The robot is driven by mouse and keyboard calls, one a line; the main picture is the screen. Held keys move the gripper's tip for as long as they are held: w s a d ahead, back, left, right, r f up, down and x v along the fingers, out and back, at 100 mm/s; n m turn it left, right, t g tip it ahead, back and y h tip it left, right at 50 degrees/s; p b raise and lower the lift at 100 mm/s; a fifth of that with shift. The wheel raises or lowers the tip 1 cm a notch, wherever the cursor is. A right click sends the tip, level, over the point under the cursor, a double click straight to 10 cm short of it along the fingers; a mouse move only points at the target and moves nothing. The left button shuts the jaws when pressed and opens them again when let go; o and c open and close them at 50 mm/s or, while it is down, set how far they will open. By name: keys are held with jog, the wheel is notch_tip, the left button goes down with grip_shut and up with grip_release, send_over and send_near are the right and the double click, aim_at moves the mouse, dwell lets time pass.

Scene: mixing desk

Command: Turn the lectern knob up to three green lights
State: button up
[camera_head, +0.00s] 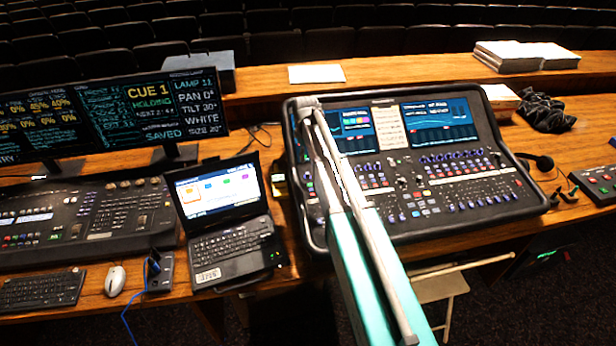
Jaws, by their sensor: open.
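A large black mixing console (466,218) lies on the wooden desk, with two lit screens, rows of small knobs (466,157) and coloured buttons. The labels are too small to read, so I cannot tell which knob is the lectern one. I cannot make out a row of three green lights. My arm reaches up from the bottom edge across the console's left part and hides some of its controls. My gripper (308,103) is at the arm's far end, over the console's upper left. It is open; its fingers are hard to make out, and I see nothing held.
A laptop (231,247) stands left of the console. Further left are a lighting desk (88,214), two monitors (151,110), a keyboard (40,291) and a mouse (115,281). A gooseneck microphone (543,162), a dark cloth (545,110) and a small control box (598,184) are at right.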

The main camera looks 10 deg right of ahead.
aim_at(308, 173)
jog(key=shift+w+d+f+b, duration=0.1)
jog(key=shift+f+b, duration=3.85)
jog(key=shift+f, duration=0.35)
grip_shut()
